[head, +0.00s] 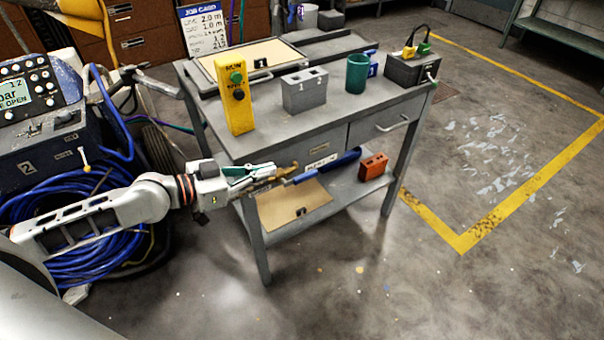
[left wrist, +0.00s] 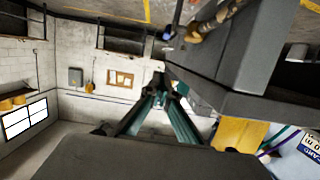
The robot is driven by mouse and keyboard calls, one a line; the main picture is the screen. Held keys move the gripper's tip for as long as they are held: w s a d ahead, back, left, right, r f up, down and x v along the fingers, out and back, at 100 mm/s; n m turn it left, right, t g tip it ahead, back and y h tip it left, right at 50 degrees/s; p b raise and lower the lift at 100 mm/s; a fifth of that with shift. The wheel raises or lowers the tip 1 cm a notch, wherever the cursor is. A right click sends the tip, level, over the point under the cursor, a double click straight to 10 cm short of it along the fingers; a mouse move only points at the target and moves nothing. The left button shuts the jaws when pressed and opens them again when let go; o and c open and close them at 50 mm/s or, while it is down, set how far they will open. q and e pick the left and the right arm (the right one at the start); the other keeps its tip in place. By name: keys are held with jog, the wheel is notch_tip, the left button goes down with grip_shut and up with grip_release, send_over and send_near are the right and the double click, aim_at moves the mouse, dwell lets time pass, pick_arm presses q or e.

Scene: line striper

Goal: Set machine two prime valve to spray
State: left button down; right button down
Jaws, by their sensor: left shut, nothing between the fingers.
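Machine two (head: 35,150), a blue-grey unit marked 2, stands at the left in the head view. Its lit display (head: 28,95) shows text ending in OPEN. A small pale lever with a yellowish tip (head: 85,158) sticks up on its front right side; I cannot read its setting. My left gripper (head: 270,168) is in front of the cart's front edge, well right of the lever. Its teal fingers are shut and empty; they also show in the left wrist view (left wrist: 161,88). The machine is not visible in the wrist view. My right gripper is not in view.
A grey cart (head: 300,135) carries a yellow button box (head: 236,97), a grey block (head: 304,92), a green cup (head: 357,73) and a dark box (head: 412,68). A blue-and-brass tool (head: 335,165) and an orange block (head: 373,167) are lower. Blue hose (head: 85,255) coils below the machine.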

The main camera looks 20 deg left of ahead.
pick_arm(q)
jog(key=shift+w+a+r, duration=0.2)
jog(key=shift+w, duration=0.05)
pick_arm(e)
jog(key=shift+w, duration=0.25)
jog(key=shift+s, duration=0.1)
pick_arm(q)
send_over(299, 177)
notch_tip(299, 177, down, 2)
jog(key=shift+w+f, duration=0.1)
jog(key=shift+f, duration=0.15)
notch_tip(299, 177, down, 3)
jog(key=shift+f+b, duration=0.1)
jog(key=shift+b, duration=0.7)
jog(key=shift+a+f, duration=0.1)
jog(key=shift+f, duration=0.35)
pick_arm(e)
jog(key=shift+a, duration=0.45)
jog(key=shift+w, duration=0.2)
pick_arm(q)
jog(key=shift+r, duration=0.1)
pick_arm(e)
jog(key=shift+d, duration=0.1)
